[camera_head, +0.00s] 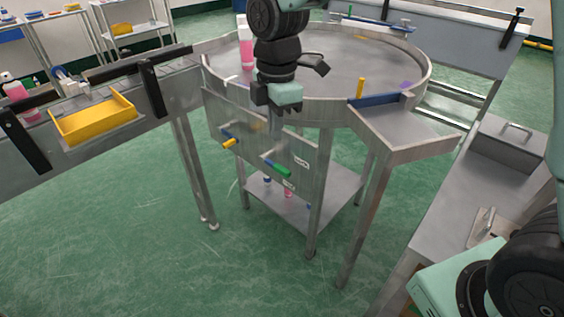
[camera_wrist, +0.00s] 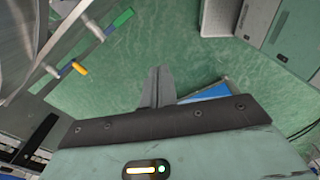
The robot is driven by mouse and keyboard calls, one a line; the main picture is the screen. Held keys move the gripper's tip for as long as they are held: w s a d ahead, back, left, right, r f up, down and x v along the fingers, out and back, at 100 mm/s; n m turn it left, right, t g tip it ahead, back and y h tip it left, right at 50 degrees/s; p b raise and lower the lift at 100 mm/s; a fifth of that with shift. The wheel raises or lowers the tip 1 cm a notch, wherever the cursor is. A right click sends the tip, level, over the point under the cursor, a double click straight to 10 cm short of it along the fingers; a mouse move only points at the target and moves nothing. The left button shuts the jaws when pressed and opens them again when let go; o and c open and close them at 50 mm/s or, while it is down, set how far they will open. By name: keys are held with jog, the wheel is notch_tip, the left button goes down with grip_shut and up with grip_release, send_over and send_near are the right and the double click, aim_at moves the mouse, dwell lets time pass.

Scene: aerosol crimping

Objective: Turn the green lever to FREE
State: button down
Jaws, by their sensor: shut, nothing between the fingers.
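The green lever (camera_head: 282,170) sits on the front metal panel below the round table, slanting down to the right. Two small white labels stand beside it, one above (camera_head: 301,162) and one below (camera_head: 288,186); their text is too small to read for certain. The green lever also shows at the top left of the wrist view (camera_wrist: 123,18). My gripper (camera_head: 276,122) points down in front of the panel, above the levers and apart from them. Its fingers are together and empty in the wrist view (camera_wrist: 158,85).
A yellow lever (camera_head: 230,143) sits on the same panel, left of the green one. The round steel table (camera_head: 350,75) carries a pink bottle (camera_head: 246,55) and a yellow peg (camera_head: 360,87). A yellow tray (camera_head: 95,118) stands at left. Open green floor lies in front.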

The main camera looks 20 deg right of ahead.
aim_at(285, 170)
jog(key=w+d+f+n, duration=0.3)
jog(key=w+d+n, duration=0.1)
jog(key=w, duration=0.4)
notch_tip(285, 170, down, 13)
jog(key=shift+s+f+p, duration=0.1)
jog(key=shift+f+p, duration=0.1)
jog(key=shift+p, duration=0.3)
jog(key=shift+s+f, duration=0.1)
jog(key=shift+f, duration=0.1)
jog(key=shift+s+d+f, duration=0.1)
jog(key=shift+s+f, duration=0.1)
jog(key=shift+f, duration=0.4)
jog(key=shift+s+d+f, duration=0.1)
jog(key=shift+s+f, duration=0.05)
jog(key=shift+f, duration=0.45)
jog(key=shift+f+b, duration=0.45)
jog(key=shift+f, duration=0.8)
